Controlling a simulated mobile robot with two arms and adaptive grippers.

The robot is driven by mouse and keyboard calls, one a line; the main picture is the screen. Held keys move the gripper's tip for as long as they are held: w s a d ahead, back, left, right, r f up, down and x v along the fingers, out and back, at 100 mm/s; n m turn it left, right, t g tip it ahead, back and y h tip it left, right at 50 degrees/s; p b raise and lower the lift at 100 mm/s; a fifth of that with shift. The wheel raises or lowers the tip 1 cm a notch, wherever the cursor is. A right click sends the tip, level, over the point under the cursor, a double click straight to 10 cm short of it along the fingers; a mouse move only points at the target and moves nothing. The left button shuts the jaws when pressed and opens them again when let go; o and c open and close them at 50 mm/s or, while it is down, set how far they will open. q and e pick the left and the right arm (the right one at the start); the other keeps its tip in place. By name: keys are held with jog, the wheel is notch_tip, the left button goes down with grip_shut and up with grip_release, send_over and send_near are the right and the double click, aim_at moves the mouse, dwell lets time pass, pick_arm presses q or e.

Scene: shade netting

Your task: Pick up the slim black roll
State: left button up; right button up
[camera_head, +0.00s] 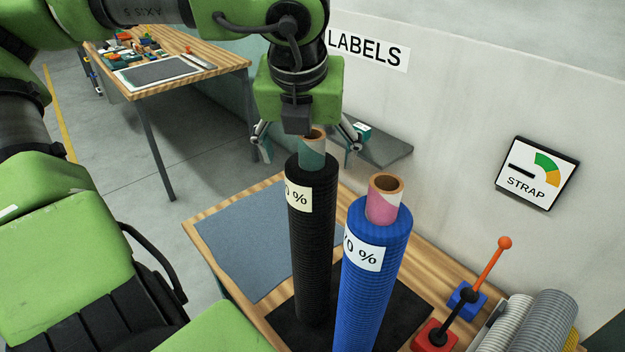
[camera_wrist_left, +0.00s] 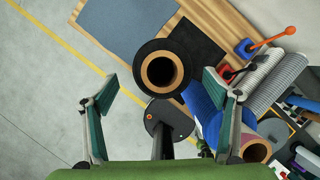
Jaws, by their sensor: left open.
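The slim black roll (camera_head: 313,240) stands upright on a black mat (camera_head: 405,305) on the wooden table, with a white percent label and a cardboard core showing at its top. My left gripper (camera_head: 306,145) is open above it, pointing down, its fingers apart on either side of the core's top end. In the left wrist view the black roll's core end (camera_wrist_left: 162,73) lies between and ahead of the spread fingers of my left gripper (camera_wrist_left: 160,110). A thicker blue roll (camera_head: 372,270) with a pink-and-white core stands close to its right. My right gripper is not in view.
A blue-grey mat (camera_head: 250,240) lies on the table's left. A grey shelf (camera_head: 385,150) with a small box is behind the gripper.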

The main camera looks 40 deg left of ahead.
aim_at(312, 168)
pick_arm(q)
jog(key=shift+w+f+p, duration=0.1)
jog(key=shift+f+p, duration=0.25)
jog(key=shift+f, duration=0.05)
jog(key=p+x, duration=0.1)
jog(key=x, duration=0.2)
jog(key=shift+w+d, duration=0.1)
jog(key=shift+w, duration=0.1)
jog(key=shift+w+f, duration=0.15)
jog(key=shift+f, duration=0.25)
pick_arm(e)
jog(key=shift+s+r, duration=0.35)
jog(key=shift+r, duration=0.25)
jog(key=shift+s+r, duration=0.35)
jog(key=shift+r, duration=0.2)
pick_arm(q)
jog(key=c, duration=1.8)
jog(key=shift+r, duration=0.1)
jog(key=c, duration=0.4)
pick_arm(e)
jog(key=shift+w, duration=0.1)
pick_arm(q)
jog(key=shift+o, duration=0.2)
